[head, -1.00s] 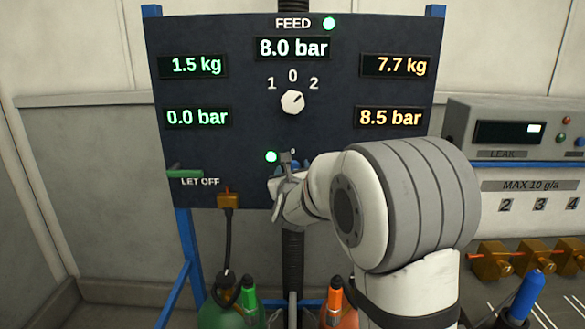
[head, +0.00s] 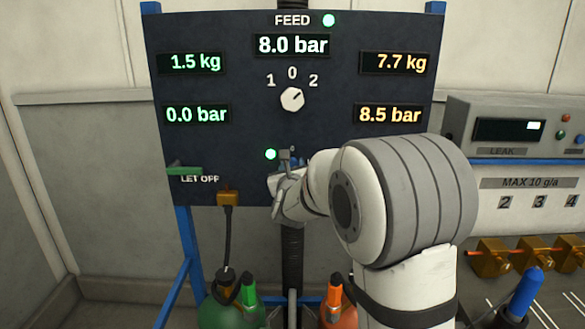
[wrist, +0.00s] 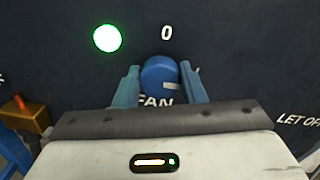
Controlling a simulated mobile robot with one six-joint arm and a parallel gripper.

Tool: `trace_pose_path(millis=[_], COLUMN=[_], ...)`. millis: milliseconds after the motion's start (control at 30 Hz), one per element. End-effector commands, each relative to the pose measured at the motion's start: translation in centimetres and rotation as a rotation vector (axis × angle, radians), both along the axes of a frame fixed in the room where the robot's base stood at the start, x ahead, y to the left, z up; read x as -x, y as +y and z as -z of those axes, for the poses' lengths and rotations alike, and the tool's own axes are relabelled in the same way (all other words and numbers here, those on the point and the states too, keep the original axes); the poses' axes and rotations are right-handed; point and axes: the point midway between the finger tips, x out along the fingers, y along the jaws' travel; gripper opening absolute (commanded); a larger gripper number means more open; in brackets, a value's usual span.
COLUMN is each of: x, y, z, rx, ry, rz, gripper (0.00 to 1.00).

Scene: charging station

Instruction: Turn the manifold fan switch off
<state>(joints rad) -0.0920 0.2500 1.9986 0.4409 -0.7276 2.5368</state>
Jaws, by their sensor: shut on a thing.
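The fan switch is a round blue knob (wrist: 160,72) on the dark panel (head: 235,130), with FAN lettering below it and a 0 above it. A small pale mark shows low on the knob's right side. My gripper (wrist: 161,84) has one blue finger on each side of the knob and is shut on it. The green lamp (wrist: 107,38) to the left of the knob is lit; it also shows in the head view (head: 270,154). In the head view my gripper (head: 287,160) is at the panel's lower middle and mostly hides the knob.
A white selector dial (head: 292,99) marked 1, 0, 2 sits above. A green lever (head: 184,171) by LET OFF juts out at the panel's lower left. Gas bottles stand below. A leak tester (head: 512,130) and brass fittings (head: 491,257) are at right.

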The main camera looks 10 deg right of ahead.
Motion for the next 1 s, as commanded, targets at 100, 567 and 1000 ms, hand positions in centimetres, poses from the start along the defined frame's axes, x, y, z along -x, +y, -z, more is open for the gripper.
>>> trace_pose_path(millis=[100,567,1000], x=[0.0,-0.01,-0.05], y=[0.04,0.15,0.25], z=[0.17,0.61,0.34], rx=[0.018,0.313,0.725], ry=[0.003,0.059,0.142], rz=[0.0,-0.001,-0.002], gripper=[0.14,0.14,0.14])
